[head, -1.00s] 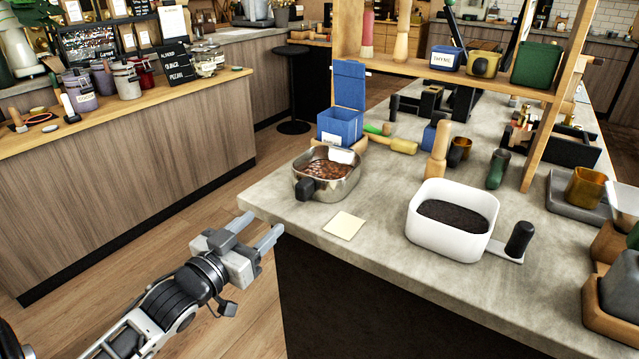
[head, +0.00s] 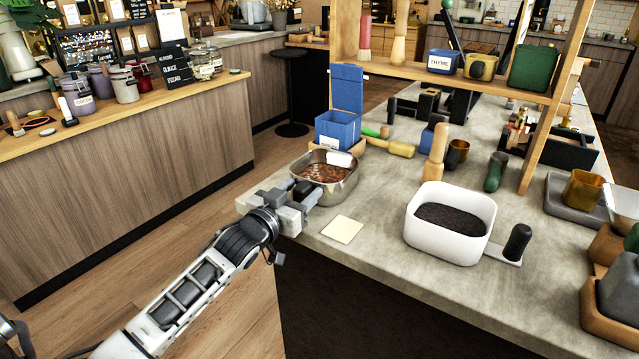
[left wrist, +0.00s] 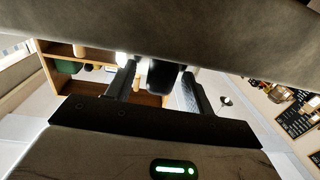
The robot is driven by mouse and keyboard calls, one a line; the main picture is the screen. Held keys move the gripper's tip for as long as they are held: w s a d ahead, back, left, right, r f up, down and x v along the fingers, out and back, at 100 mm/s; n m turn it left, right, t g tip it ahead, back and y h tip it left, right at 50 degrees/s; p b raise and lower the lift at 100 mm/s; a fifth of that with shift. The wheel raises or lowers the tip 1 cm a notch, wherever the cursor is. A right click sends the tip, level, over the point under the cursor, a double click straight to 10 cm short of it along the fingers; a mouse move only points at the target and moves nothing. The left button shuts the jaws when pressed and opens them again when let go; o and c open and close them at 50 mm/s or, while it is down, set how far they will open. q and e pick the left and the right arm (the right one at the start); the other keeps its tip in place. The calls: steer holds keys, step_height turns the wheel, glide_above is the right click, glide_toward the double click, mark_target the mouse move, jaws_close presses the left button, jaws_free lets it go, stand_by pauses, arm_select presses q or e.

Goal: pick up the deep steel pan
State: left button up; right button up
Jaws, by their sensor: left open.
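My left gripper (head: 303,191) is open at this handle, with a finger on each side. In the left wrist view the dark handle (left wrist: 162,74) shows between the two spread fingers (left wrist: 157,88). Contact between fingers and handle cannot be told. My right gripper is not in view.
A blue open bin (head: 341,129) stands right behind the pan. A pale square card (head: 342,229) lies in front. A white pan (head: 450,249) with dark contents stands to the right. A wooden shelf (head: 440,70) rises behind. Open floor lies left of the counter.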

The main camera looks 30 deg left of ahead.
arm_select(q)
steer(key=shift+w, duration=0.1)
jaws_close()
steer(key=shift+r, duration=0.1)
steer(key=shift+r, duration=0.65)
steer(key=s+d+r+p, duration=0.1)
steer(key=s+d+r, duration=0.2)
steer(key=s+r, duration=0.8)
steer(key=s, duration=0.2)
steer(key=shift+s+r, duration=0.3)
steer(key=shift+s, duration=0.05)
